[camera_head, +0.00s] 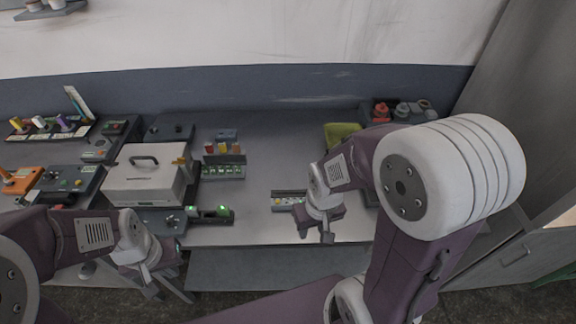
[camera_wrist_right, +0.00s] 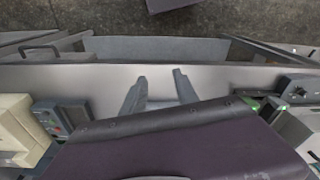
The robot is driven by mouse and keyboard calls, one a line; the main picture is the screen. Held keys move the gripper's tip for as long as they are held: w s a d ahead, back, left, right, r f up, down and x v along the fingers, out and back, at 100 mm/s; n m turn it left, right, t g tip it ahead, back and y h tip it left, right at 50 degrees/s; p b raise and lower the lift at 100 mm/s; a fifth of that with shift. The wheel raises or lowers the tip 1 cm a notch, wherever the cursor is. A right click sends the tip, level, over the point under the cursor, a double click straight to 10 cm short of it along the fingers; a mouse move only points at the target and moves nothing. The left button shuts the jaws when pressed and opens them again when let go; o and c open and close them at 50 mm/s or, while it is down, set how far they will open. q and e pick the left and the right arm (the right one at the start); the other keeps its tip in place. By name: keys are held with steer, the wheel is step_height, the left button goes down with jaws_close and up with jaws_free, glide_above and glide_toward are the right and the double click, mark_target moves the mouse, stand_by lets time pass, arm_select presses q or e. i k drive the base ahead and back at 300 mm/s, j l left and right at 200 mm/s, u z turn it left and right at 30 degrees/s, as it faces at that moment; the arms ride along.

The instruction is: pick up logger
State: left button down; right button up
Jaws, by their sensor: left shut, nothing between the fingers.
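No object is clearly marked as the logger, and I cannot tell which device it is. A small light-grey device with coloured buttons (camera_head: 284,202) lies near the table's front, just left of my right gripper and partly hidden by it. My right gripper (camera_head: 314,231) points down over the front of the table. In the right wrist view its two fingers (camera_wrist_right: 160,84) are apart, with only the pale table surface seen between the tips. My left gripper (camera_head: 168,285) is shut and empty, in front of the table edge at the lower left.
A white case with a handle (camera_head: 145,178) stands on the left. A dark device with a green light (camera_head: 210,214) sits at the front edge. A grey device with a screen (camera_wrist_right: 62,118) shows in the right wrist view. The table's middle (camera_head: 280,150) is clear.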

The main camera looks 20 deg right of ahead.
mark_target(287, 197)
steer(key=i+j+z, duration=0.15)
steer(key=j+z, duration=0.2)
steer(key=j, duration=0.3)
steer(key=i+j+z, duration=0.1)
steer(key=j+z, duration=0.25)
steer(key=j, duration=0.35)
